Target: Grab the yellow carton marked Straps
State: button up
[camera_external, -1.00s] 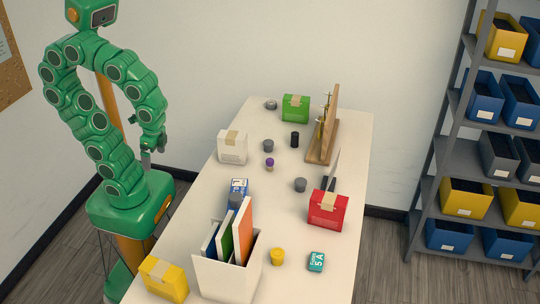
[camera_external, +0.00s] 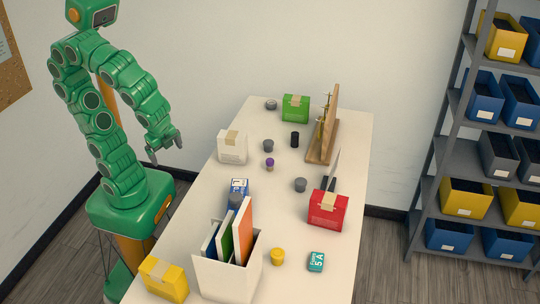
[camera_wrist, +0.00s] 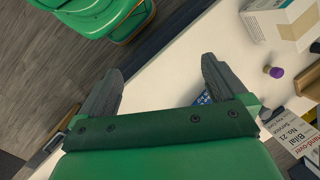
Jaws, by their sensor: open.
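A yellow carton (camera_external: 164,280) with a tan tape strip stands at the near left corner of the table; any marking on it is too small to read. My gripper (camera_external: 164,152) is open and empty, raised off the table's left edge near the white carton (camera_external: 232,147). The yellow carton is well below it in the picture, towards the near end. In the wrist view, the two dark fingers of my gripper (camera_wrist: 160,85) are spread over the table edge with nothing between them. The yellow carton cannot be made out in the wrist view.
A white bin (camera_external: 228,278) of folders stands right beside the yellow carton. A blue box (camera_external: 238,187), a red carton (camera_external: 327,211), a green carton (camera_external: 295,109), a yellow pot (camera_external: 277,257) and a teal box (camera_external: 316,261) stand on the table (camera_external: 330,285). Shelving is at right.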

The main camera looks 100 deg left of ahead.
jog(key=w+d+m+t+y, duration=0.3)
jog(key=w+d+m, duration=0.2)
jog(key=w+m, duration=0.35)
jog(key=m+t+h, duration=0.5)
jog(key=m+t, duration=0.6)
jog(key=m, duration=1.3)
send_over(156, 261)
jog(key=s, duration=0.5)
notch_tip(156, 261, down, 7)
jog(key=shift+s+d+f, duration=0.1)
jog(key=shift+d, duration=0.05)
jog(key=shift+x, duration=3.75)
